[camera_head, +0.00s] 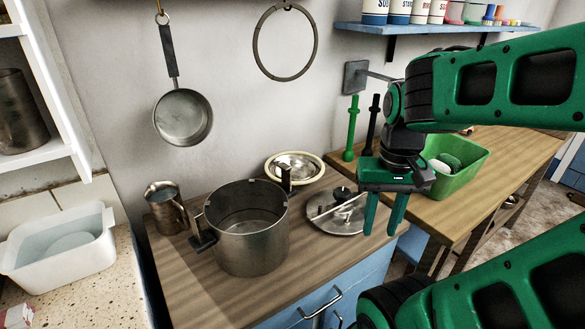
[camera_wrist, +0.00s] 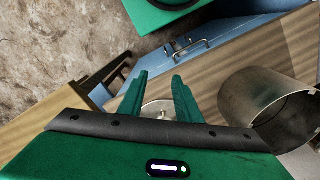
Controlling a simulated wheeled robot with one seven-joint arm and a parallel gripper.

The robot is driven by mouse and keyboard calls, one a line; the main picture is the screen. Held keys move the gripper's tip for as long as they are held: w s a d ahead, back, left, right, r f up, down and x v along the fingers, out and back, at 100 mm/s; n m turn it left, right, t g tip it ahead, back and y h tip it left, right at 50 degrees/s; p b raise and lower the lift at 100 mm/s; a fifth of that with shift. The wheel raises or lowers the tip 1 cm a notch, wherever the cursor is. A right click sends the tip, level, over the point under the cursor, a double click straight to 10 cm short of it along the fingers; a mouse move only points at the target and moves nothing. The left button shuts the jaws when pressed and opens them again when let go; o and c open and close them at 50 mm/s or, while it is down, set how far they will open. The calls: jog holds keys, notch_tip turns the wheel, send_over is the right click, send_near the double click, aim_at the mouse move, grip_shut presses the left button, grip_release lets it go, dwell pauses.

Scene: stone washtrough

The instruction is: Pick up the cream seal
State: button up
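A cream ring, which looks like the cream seal (camera_head: 319,174), lies at the back of the wooden counter in the head view. It surrounds a shiny metal dish (camera_head: 297,164); whether the two are joined I cannot tell. The pot's rear handle hides a little of its front edge. I cannot make it out in the wrist view. My gripper (camera_head: 381,232) points down above the counter's front right, to the right of the ring and apart from it. In the wrist view its two fingers (camera_wrist: 160,82) are spread with nothing held between them.
A steel pot (camera_head: 250,247) stands in front of the ring. A metal lid (camera_head: 335,219) lies between pot and gripper; it also shows behind the fingers in the wrist view (camera_wrist: 157,109). A jug (camera_head: 166,213) stands left, a green tub (camera_head: 462,180) right. A dark ring (camera_head: 257,52) hangs above.

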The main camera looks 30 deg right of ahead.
jog(key=w+d+r+m, duration=0.1)
jog(key=w+r+m, duration=0.1)
jog(key=w+m, duration=0.35)
jog(key=w+d+r+m, duration=0.1)
jog(key=w+r+m, duration=0.15)
jog(key=w, duration=0.65)
jog(key=m, duration=1.1)
send_over(294, 182)
jog(key=f, duration=0.7)
jog(key=shift+w+a, duration=0.15)
jog(key=shift+w, duration=0.05)
jog(key=shift+s+d+f, duration=0.1)
jog(key=shift+d+f, duration=0.05)
jog(key=shift+f, duration=1.25)
jog(key=shift+d+f, duration=0.1)
jog(key=shift+f, duration=1.25)
jog(key=shift+f, duration=0.2)
